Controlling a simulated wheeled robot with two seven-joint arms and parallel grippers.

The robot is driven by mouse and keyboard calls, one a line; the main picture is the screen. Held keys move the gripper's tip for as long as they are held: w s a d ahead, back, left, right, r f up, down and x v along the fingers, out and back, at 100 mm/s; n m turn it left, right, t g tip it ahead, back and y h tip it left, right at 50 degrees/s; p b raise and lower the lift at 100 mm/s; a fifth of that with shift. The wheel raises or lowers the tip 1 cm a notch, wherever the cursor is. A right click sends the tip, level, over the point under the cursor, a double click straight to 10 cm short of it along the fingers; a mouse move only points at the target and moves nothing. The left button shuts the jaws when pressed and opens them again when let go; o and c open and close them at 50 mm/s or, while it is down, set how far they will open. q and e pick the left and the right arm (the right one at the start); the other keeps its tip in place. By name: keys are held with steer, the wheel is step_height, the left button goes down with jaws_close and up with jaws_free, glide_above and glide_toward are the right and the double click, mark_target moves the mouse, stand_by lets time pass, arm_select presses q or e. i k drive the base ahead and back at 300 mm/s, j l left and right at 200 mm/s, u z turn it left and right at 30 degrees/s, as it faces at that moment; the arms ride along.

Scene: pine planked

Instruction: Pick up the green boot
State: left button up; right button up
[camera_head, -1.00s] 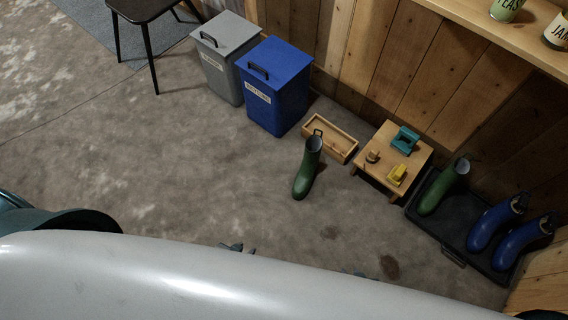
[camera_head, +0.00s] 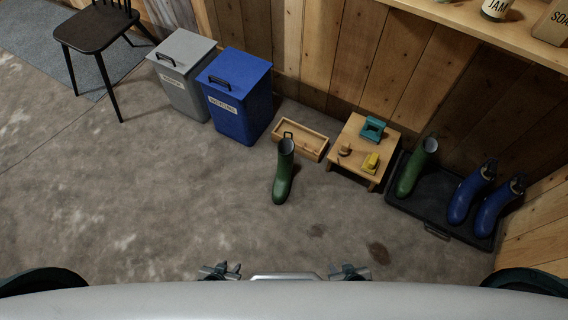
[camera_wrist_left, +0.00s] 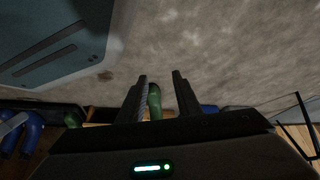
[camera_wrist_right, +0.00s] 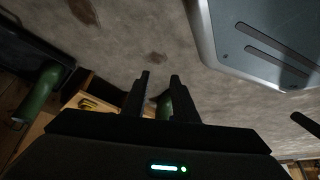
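A green boot (camera_head: 284,178) stands alone on the concrete floor, its opening toward the wooden box. A second green boot (camera_head: 416,170) is on the black boot tray (camera_head: 433,229) at the right. My left gripper (camera_head: 220,270) is open and empty at the bottom of the head view, well short of the lone boot. In the left wrist view a green boot (camera_wrist_left: 154,101) shows between the open fingers, farther off. My right gripper (camera_head: 349,271) is open and empty. The right wrist view shows one green boot (camera_wrist_right: 180,104) partly behind a finger and another (camera_wrist_right: 39,92) at the left.
Two blue boots (camera_head: 467,197) share the tray. A small wooden table (camera_head: 355,130) with small items and a shallow wooden box (camera_head: 301,142) stand behind the lone boot. A blue bin (camera_head: 238,108), grey bin (camera_head: 180,82) and chair (camera_head: 88,32) are left. Floor in front is clear.

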mark_target(282, 183)
steer(key=i+j, duration=0.1)
steer(key=j, duration=0.25)
steer(key=i+j, duration=0.15)
steer(key=j, duration=0.2)
steer(key=i+j, duration=0.1)
steer(key=j, duration=0.25)
steer(key=i+j, duration=0.15)
steer(key=j, duration=0.2)
steer(key=i+j, duration=0.1)
steer(key=j, duration=0.25)
steer(key=z, duration=1.55)
